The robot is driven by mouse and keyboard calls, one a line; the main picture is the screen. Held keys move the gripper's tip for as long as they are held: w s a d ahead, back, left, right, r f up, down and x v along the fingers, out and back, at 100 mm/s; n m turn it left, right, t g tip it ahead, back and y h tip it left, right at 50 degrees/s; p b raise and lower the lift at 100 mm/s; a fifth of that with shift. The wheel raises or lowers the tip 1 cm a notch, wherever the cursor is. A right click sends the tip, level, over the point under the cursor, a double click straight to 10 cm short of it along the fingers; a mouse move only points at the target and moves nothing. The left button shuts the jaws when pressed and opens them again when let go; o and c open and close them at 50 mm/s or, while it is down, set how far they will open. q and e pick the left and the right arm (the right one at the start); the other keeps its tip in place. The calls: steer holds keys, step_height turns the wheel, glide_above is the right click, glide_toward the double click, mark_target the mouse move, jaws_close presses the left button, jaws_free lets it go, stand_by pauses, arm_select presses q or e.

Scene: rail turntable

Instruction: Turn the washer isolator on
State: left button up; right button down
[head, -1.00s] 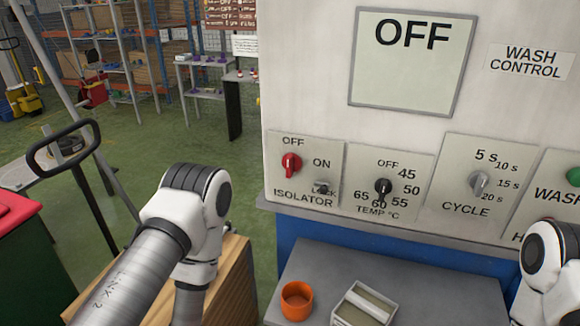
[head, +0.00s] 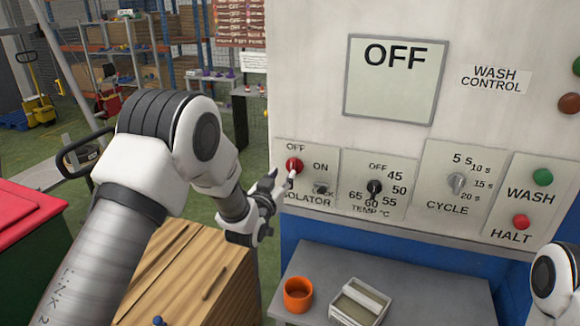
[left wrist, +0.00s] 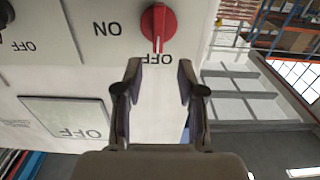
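The red isolator knob (head: 294,165) is on the isolator plate (head: 330,205) at the left of the wash control panel. Its pointer is toward OFF, and in the left wrist view the knob (left wrist: 158,24) also points to the OFF mark. My left gripper (head: 285,180) is in front of the plate, close to the knob, hiding part of the isolator label. In the left wrist view its two fingers (left wrist: 160,72) are apart with nothing between them, and the knob is just beyond their tips. The display (head: 395,80) reads OFF. My right gripper is out of view.
The temperature dial (head: 374,188), cycle dial (head: 457,182), green wash button (head: 543,177) and red halt button (head: 521,222) are right of the isolator. Below, a grey shelf (head: 430,295) holds an orange cup (head: 298,294) and a tray (head: 360,302).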

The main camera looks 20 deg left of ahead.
mark_target(291, 164)
arm_select(q)
steer(key=w, duration=0.1)
steer(key=w+p, duration=0.1)
steer(key=w, duration=0.1)
steer(key=w+p, duration=0.1)
steer(key=w, duration=0.1)
steer(key=shift+w+d+r, duration=0.15)
steer(key=shift+d+r, duration=0.2)
steer(key=shift+w+f, duration=0.1)
steer(key=shift+w, duration=0.2)
steer(key=shift+w+a+f, duration=0.15)
steer(key=shift+w+f, duration=0.1)
steer(key=shift+s+r, duration=0.1)
jaws_close()
